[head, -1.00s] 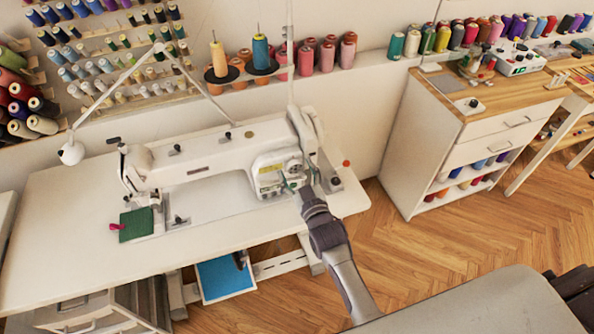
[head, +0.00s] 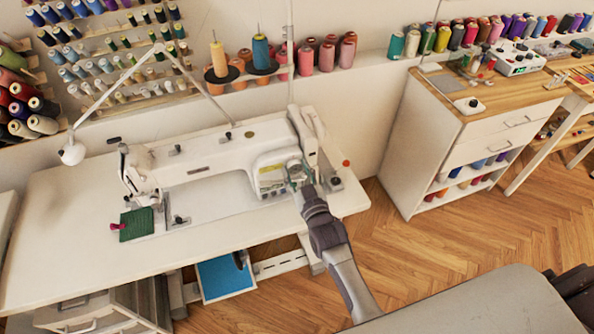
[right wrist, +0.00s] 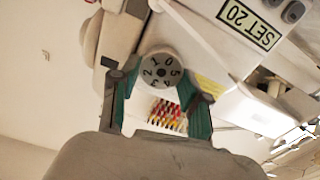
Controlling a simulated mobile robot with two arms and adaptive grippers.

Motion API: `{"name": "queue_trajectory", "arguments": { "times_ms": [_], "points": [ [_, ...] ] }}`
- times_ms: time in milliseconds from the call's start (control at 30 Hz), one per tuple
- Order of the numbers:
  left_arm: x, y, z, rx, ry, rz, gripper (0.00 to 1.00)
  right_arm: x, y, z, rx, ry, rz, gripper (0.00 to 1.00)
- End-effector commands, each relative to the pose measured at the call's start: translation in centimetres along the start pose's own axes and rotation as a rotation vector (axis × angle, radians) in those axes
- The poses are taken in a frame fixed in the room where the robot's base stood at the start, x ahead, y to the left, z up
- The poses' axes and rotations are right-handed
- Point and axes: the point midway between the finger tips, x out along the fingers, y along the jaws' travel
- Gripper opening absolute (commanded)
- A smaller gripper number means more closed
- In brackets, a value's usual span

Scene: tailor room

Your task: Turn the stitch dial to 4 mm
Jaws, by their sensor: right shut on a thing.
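The white sewing machine (head: 215,160) stands on its white table. Its round grey stitch dial (head: 293,168) is on the right end of the machine, partly covered by my right gripper (head: 299,179). In the right wrist view the dial (right wrist: 162,70) shows the digits 2, 1, 0 and 5; the 1 and 0 are at the upper edge. My right gripper (right wrist: 158,77) has its green-padded fingers on either side of the dial and is shut on it. I cannot read which digit is at an index mark. My left gripper is not in view.
A green cloth (head: 136,224) lies by the needle. Thread spools stand along the wall behind. A white cabinet (head: 425,150) stands to the right, with open floor in front.

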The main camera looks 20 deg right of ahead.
Motion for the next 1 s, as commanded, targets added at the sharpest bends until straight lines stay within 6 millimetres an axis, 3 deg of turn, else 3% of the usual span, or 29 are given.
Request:
{"name": "queue_trajectory", "arguments": {
  "times_ms": [700, 1000],
  "points": [
    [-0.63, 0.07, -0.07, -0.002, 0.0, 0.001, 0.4, 0.0, 0.29, 0.13, 0.636, -0.001, 0.0, 0.11],
    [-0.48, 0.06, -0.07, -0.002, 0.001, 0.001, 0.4, 0.0, 0.32, 0.21, 0.832, -0.001, -0.001, 0.11]
  ]
}}
